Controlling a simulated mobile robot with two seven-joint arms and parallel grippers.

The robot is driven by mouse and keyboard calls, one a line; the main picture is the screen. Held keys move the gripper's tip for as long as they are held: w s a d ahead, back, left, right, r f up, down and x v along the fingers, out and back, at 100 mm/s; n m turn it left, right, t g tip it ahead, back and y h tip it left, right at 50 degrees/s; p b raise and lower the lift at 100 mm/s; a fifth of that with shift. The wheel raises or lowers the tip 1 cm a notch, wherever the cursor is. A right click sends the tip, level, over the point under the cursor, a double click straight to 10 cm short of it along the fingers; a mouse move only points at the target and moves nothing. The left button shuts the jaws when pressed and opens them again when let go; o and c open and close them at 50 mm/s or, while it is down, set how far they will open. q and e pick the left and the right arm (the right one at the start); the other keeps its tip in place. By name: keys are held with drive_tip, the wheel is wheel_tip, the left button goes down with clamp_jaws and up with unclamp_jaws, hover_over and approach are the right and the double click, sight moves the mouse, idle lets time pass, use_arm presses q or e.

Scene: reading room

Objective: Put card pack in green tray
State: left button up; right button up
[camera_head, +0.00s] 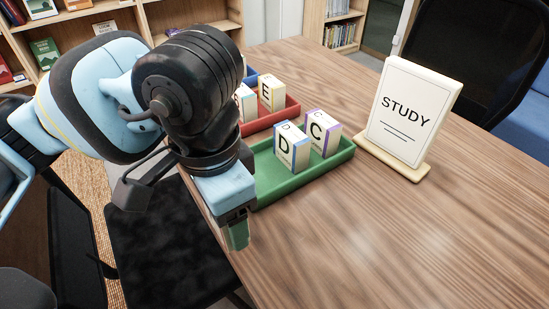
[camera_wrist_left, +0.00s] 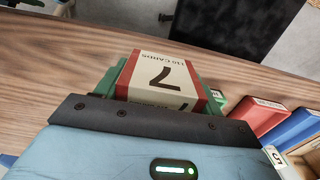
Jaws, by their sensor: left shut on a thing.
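My left gripper (camera_head: 237,235) hangs over the near left side of the table, just in front of the green tray (camera_head: 335,167). It is shut on a card pack (camera_wrist_left: 160,85), cream and red with a large black character and "CARDS" lettering, seen in the left wrist view. In the head view I cannot make out the held pack. The green tray holds two upright packs, D (camera_head: 292,147) with blue edges and C (camera_head: 319,133) with purple edges. The tray's near left part is hidden by my arm. My right gripper is not in view.
A red tray (camera_head: 285,115) with an E pack (camera_head: 271,93) and another pack stands behind the green tray, with a blue tray (camera_head: 252,77) beyond. A STUDY sign (camera_head: 405,115) stands right of the green tray. The table's front right is clear.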

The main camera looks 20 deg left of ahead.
use_arm(q)
drive_tip(key=b, duration=0.1)
hover_over(258, 176)
drive_tip(key=shift+s+d+f, duration=0.1)
drive_tip(key=shift+s+f, duration=0.35)
drive_tip(key=shift+f, duration=0.25)
drive_tip(key=shift+w, duration=0.5)
drive_tip(key=shift+f+b, duration=0.35)
drive_tip(key=shift+f, duration=1.45)
drive_tip(key=shift+f, duration=0.1)
drive_tip(key=o, duration=0.6)
drive_tip(key=shift+f, duration=0.1)
drive_tip(key=shift+o, duration=0.7)
